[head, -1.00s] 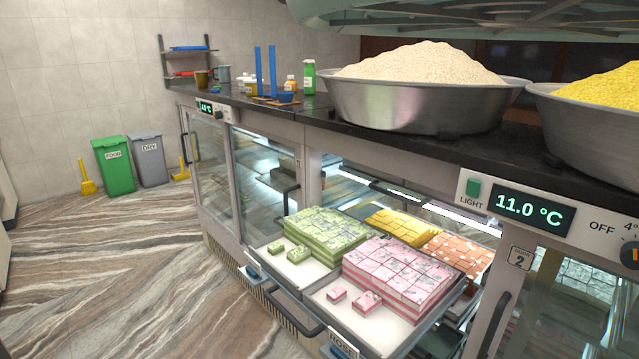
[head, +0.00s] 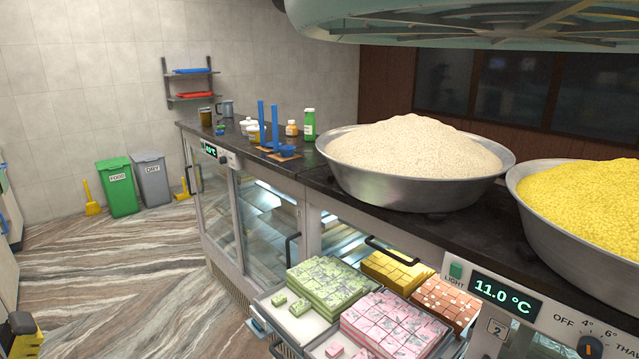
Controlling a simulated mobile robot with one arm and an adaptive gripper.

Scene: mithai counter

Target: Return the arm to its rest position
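I cannot make out my arm or my gripper in the head view. Pink sweets (head: 392,322) and green sweets (head: 327,285) stand in stacked blocks on pulled-out trays at the front of the glass counter, with a few loose pieces beside them. Yellow sweets (head: 397,270) and orange sweets (head: 447,300) sit behind them.
A bowl of pale grain (head: 400,195) and a bowl of yellow grain (head: 590,235) stand on the dark countertop. A teal object (head: 470,22) hangs overhead. A dark and yellow object (head: 24,335) shows at the lower left. Bins (head: 118,187) stand by the wall; the floor between is clear.

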